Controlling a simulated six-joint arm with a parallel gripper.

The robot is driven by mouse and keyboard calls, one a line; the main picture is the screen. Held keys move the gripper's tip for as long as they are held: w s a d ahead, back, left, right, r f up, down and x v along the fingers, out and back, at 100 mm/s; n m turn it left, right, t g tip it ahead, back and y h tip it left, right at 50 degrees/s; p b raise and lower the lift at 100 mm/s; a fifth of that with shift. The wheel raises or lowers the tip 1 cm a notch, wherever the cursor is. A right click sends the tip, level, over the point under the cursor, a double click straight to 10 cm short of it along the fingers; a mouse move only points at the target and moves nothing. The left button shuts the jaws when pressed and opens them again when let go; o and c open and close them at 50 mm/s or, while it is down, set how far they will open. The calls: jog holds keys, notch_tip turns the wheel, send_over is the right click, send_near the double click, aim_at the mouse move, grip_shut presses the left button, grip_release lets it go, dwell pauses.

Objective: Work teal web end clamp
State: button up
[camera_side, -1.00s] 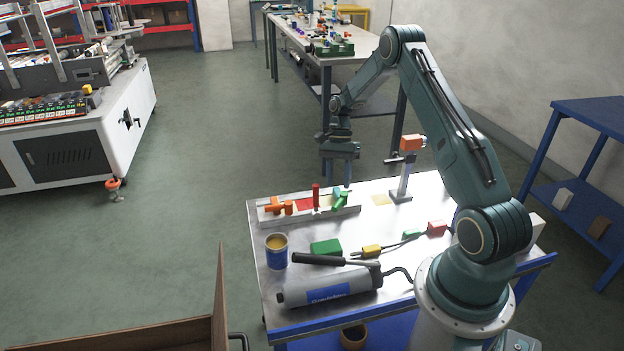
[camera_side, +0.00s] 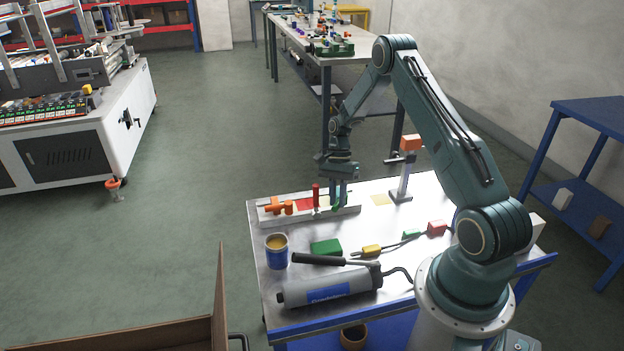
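A pale fixture bar (camera_side: 268,219) lies along the back edge of the metal table and carries a row of coloured clamps. An orange clamp (camera_side: 279,206) is at its left, and a red upright handle (camera_side: 316,194) stands near its middle. My gripper (camera_side: 338,204) points down over the right part of the bar, where a green clamp handle and a teal piece sit. Its fingers cover most of both, so the teal part is nearly hidden. The fingers are at clamp height; whether they touch or grip the teal piece cannot be told.
An orange-topped stand (camera_side: 404,176) rises right of the bar. In front lie a blue can (camera_side: 276,252), a green block (camera_side: 326,247), a black-handled tool (camera_side: 325,260), a grey cylinder (camera_side: 330,287) and small yellow, green and red connectors. The table's right middle is partly clear.

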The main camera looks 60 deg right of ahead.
grip_shut()
jog(key=shift+s, duration=0.1)
jog(key=shift+s+d+n+g+h, duration=0.1)
jog(key=shift+s+n+g+h, duration=0.15)
jog(key=shift+n, duration=0.5)
jog(key=shift+s+a+n+g+h, duration=0.1)
jog(key=shift+s+n+g+h, duration=0.15)
jog(key=shift+n, duration=0.55)
jog(key=shift+s+d+n+g+h, duration=0.15)
jog(key=shift+n+g, duration=0.15)
jog(key=shift+n, duration=0.45)
jog(key=o, duration=0.7)
grip_release()
jog(key=shift+o, duration=0.2)
jog(key=shift+r, duration=0.1)
